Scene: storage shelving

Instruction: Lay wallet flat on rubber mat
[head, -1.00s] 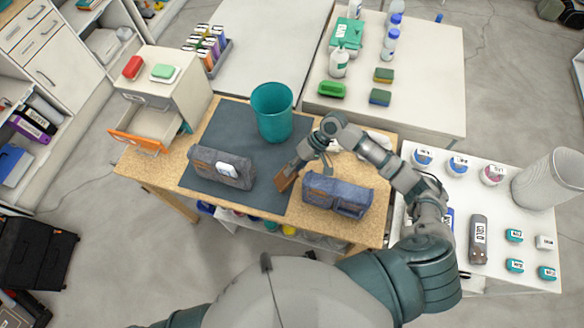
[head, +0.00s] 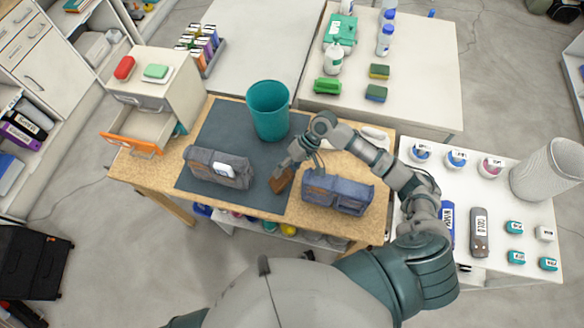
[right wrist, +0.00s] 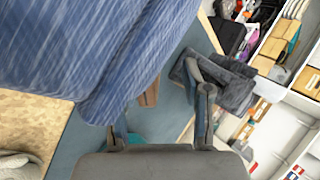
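The brown wallet (head: 281,181) is at the right part of the dark rubber mat (head: 222,128), beside the blue denim case; whether it lies fully flat is unclear. My right gripper (head: 289,165) is just above and behind it. In the right wrist view the fingers (right wrist: 163,112) stand wide apart, and part of the wallet (right wrist: 148,97) shows between and beyond them, with a gap to each finger. The denim case (right wrist: 100,60) hides some of it there. My left gripper is not in view.
The blue denim case (head: 337,193) stands close right of the wallet. A grey case (head: 218,168) and a teal bin (head: 270,110) stand on the mat. An orange-fronted drawer (head: 132,144) is open at the left. Bare mat lies between the grey case and wallet.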

